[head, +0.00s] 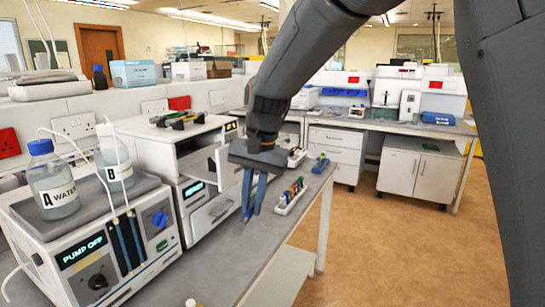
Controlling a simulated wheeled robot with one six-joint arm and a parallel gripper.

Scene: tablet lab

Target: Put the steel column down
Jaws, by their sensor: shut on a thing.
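My gripper (251,210) hangs from the dark arm in the middle of the head view, fingers pointing down. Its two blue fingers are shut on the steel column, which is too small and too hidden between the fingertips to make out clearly. The fingertips are over the grey bench top (232,262), in front of a white instrument with an open drawer (213,213) and left of a rack of coloured pieces (291,196). I cannot tell whether the column touches the bench.
A pump unit (100,255) reading "PUMP OFF" stands at the left, with bottle A (54,190) and bottle B (115,172) on top and thin tubes. A second small rack (321,163) lies farther back. The front of the bench top is mostly clear.

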